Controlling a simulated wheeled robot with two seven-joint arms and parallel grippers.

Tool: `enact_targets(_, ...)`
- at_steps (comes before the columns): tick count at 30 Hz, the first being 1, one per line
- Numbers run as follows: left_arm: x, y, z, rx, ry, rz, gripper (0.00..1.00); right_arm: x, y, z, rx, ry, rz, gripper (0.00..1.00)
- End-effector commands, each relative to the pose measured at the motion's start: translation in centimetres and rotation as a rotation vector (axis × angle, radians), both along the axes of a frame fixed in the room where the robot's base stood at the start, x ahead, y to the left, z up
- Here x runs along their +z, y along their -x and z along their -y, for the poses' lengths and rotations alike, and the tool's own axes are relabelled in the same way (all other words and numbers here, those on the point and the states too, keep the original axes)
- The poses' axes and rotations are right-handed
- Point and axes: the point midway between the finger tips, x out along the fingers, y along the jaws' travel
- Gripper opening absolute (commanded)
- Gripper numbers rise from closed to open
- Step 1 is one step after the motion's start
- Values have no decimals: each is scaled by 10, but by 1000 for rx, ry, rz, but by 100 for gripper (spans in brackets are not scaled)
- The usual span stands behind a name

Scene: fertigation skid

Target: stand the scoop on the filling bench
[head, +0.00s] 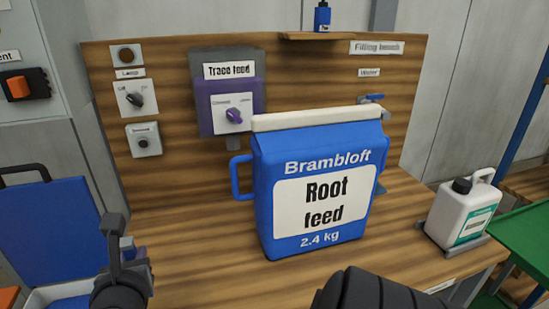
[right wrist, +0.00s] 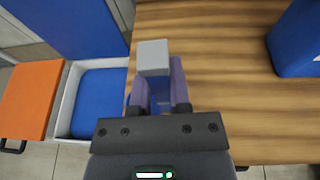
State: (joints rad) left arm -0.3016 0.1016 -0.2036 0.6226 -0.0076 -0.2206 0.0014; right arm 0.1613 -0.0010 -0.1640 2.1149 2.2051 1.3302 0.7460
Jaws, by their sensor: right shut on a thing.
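My right gripper (head: 138,262) is low at the left of the head view, over the left front part of the filling bench (head: 200,240). My left gripper is not in view.
A blue Root feed bag (head: 318,243) stands mid-bench, with a white jug (head: 462,212) at right. A white bin with blue inside (right wrist: 98,100) and an orange panel (right wrist: 30,98) lie left of the bench. Bare wood lies between gripper and bag.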

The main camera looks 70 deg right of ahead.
Motion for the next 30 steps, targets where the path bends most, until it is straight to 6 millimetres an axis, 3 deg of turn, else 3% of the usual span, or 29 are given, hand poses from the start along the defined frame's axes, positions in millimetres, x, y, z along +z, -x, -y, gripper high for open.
enact_targets(1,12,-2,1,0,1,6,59,11,-3,8,-22,0,2,0)
enact_targets(3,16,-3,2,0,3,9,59,12,-6,17,-47,-2,2,0)
enact_targets(8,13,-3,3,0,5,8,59,6,-7,22,-59,0,0,0)
enact_targets(13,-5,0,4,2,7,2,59,-38,-7,22,-56,3,-6,0)
enact_targets(21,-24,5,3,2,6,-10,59,-89,-7,22,-57,3,-4,0)
enact_targets(30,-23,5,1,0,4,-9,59,-92,-7,22,-57,0,0,0)
